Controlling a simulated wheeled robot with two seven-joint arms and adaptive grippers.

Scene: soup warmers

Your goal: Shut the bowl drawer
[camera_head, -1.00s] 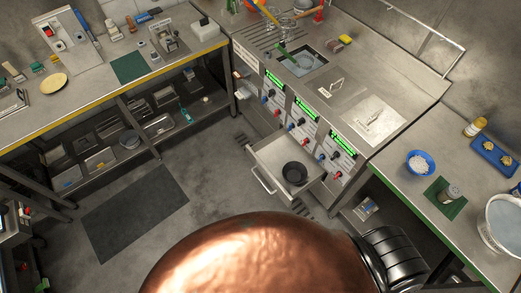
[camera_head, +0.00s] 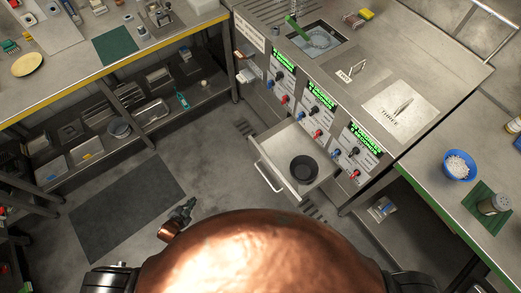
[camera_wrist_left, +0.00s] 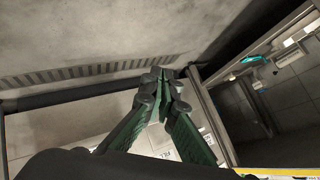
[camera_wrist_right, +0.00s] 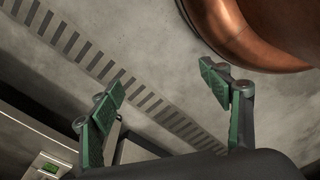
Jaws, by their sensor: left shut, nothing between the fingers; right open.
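The bowl drawer (camera_head: 277,148) stands pulled out from the front of the steel soup-warmer counter. A dark round bowl (camera_head: 304,169) sits inside it, toward the right. The drawer's bar handle (camera_head: 267,179) faces the lower left. My left gripper (camera_head: 188,208) is in the lower middle of the head view, left of the handle and apart from it. In the left wrist view its green-padded fingers (camera_wrist_left: 160,78) are together with nothing between them. My right gripper (camera_wrist_right: 163,80) shows only in the right wrist view, open and empty above the floor grating.
The warmer counter (camera_head: 440,85) has control panels beside and above the drawer. A steel worktable with shelves (camera_head: 160,45) stands at left. A green-edged table (camera_head: 425,170) with a blue bowl (camera_head: 458,166) stands at right. The floor (camera_head: 205,165) left of the drawer is clear.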

